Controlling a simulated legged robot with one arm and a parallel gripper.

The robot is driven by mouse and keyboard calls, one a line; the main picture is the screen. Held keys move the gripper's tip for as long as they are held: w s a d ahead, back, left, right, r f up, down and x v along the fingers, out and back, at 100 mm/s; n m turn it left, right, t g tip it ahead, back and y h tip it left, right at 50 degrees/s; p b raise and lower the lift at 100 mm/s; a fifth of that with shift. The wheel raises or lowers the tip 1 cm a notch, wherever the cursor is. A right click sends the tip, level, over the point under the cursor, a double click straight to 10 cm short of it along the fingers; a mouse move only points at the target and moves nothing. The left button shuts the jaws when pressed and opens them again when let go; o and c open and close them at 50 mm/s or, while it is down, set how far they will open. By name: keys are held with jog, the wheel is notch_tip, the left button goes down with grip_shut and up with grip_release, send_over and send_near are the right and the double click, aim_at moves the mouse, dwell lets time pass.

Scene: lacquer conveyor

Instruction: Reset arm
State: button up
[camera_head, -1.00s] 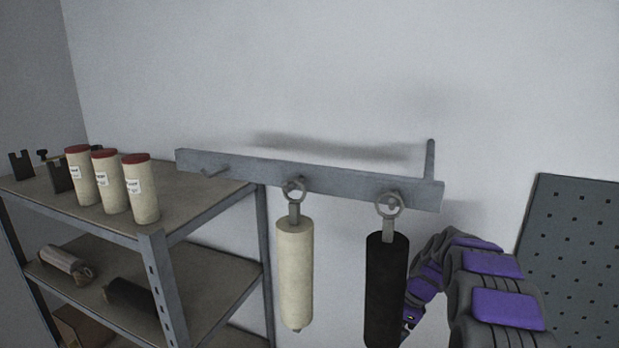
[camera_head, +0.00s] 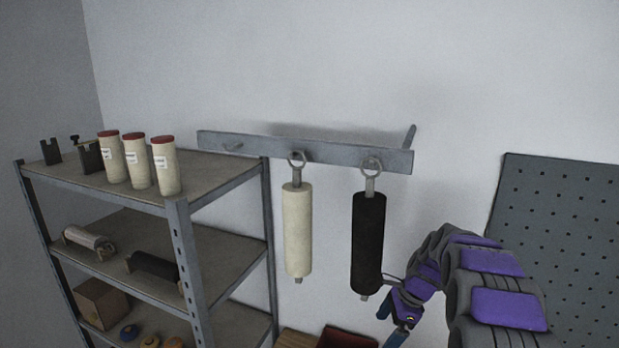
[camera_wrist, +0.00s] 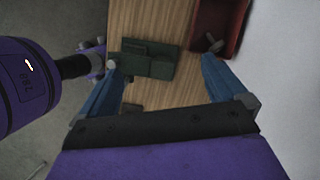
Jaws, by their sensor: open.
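My gripper (camera_head: 391,326) is low at the right of the head view, below and right of the black roller. In the wrist view my gripper (camera_wrist: 160,82) has its two blue fingers spread wide with nothing between them. Below it in that view are a wooden surface (camera_wrist: 150,20), a dark green object (camera_wrist: 150,60) and a red tray (camera_wrist: 222,25) with a small grey item in it. My purple arm is bent at the elbow at the right of the head view.
A cream roller (camera_head: 298,232) and a black roller (camera_head: 368,240) hang from a grey wall rail (camera_head: 330,152). A metal shelf (camera_head: 185,255) at left holds red-capped containers (camera_head: 138,162) and other rollers. A pegboard (camera_head: 565,245) stands at right.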

jog(key=s+a+f+n+g+h+b, duration=0.1)
jog(key=s+a+n+b, duration=0.3)
jog(key=s, duration=0.6)
jog(key=s+a+f+n+h+b, duration=0.15)
jog(key=s+n+b, duration=0.4)
jog(key=s, duration=0.55)
jog(key=s+f+n+h+b, duration=0.1)
jog(key=s+f+n+b, duration=0.3)
jog(key=s, duration=0.7)
jog(key=s+f+n+g+b, duration=0.1)
jog(key=s+f+n+b, duration=0.4)
jog(key=s, duration=0.5)
jog(key=shift+s+a+f+h+b, duration=0.15)
jog(key=shift+s+f+h+b, duration=0.05)
jog(key=shift+s+h+b, duration=0.2)
